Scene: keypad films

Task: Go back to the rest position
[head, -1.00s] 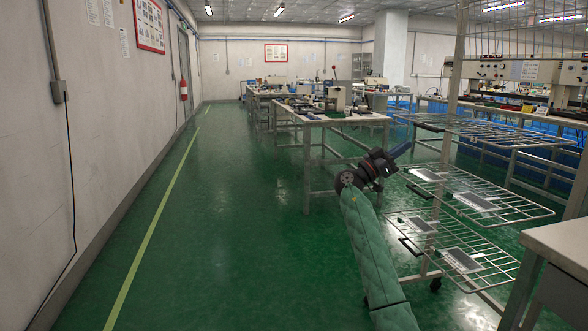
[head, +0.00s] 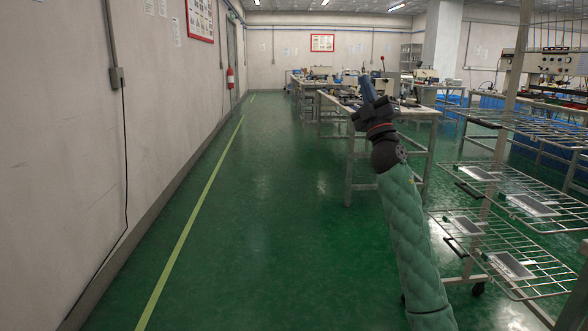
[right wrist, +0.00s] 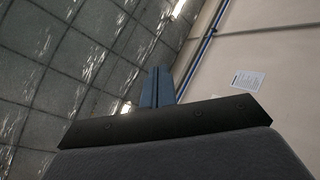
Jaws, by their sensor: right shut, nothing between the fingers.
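My right arm rises from the bottom right of the head view in a green padded sleeve. My right gripper (head: 367,88) points up at its end, in front of the workbenches, with its blue fingers together and nothing between them. In the right wrist view the closed blue fingers (right wrist: 157,88) point up toward the ceiling and the wall. My left gripper is not in view.
A wire rack (head: 520,191) with several shelves holding flat films (head: 533,205) stands close to the right of my arm. A workbench (head: 400,111) stands behind my gripper. The green floor (head: 255,230) on the left is clear up to the wall (head: 55,150).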

